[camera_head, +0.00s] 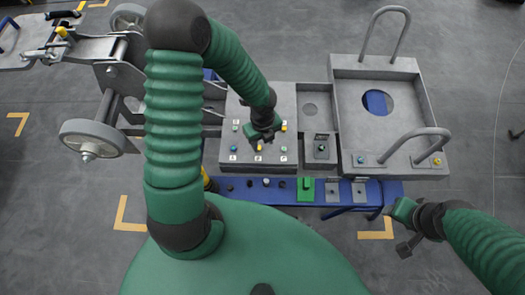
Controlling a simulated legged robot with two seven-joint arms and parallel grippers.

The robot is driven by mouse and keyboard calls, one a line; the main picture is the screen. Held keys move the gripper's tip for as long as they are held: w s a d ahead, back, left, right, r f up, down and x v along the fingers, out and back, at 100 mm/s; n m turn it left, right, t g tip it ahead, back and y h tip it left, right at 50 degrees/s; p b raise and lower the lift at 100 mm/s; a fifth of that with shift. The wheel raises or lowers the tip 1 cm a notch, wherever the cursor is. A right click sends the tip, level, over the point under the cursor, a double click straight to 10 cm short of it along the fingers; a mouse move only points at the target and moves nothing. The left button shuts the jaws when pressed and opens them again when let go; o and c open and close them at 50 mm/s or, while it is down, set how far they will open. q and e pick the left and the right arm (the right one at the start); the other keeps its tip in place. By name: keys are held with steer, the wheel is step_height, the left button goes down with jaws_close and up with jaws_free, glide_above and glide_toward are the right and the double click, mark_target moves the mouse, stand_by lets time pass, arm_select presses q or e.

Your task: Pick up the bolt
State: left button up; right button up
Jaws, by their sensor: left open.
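Several small bolts with coloured heads stand on a grey plate (240,110) in the middle: a blue bolt (234,148), a green bolt (284,149), a yellow bolt (259,147) and others. More small bolt-like pieces, such as a pale one (266,182), sit along a blue rail (385,189) in front. Which one is the task's bolt I cannot tell. My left gripper (262,136) is open over the middle of the plate, pointing down close to the yellow bolt; contact cannot be made out. My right gripper (407,246) is at the lower right, away from the bolts; its jaws are too small to read.
A grey tray (350,110) with two curved handles stands at the right, a round hole in its floor. A small grey block (321,149) is left of it. A green block (305,188) sits on the rail. A wheeled frame with a grey wheel (92,138) stands left.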

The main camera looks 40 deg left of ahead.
mark_target(260, 148)
arm_select(q)
steer(key=f, duration=0.1)
steer(key=a+f, duration=0.1)
steer(key=a+f+b, duration=0.1)
steer(key=f, duration=0.1)
steer(key=shift+a+f, duration=0.25)
steer(key=shift+a, duration=0.3)
steer(key=shift+d+r, duration=0.15)
steer(key=shift+d, duration=0.15)
steer(key=c, duration=0.3)
steer(key=shift+d+r, duration=0.2)
steer(key=shift+d, duration=0.5)
jaws_close()
steer(key=shift+a+f, duration=0.15)
steer(key=shift+a, duration=0.45)
steer(key=shift+d, duration=0.1)
arm_select(e)
steer(key=shift+s+a+f, duration=0.1)
steer(key=shift+a+f, duration=0.15)
steer(key=shift+a, duration=0.25)
steer(key=shift+a+f, duration=0.25)
steer(key=shift+a, duration=0.25)
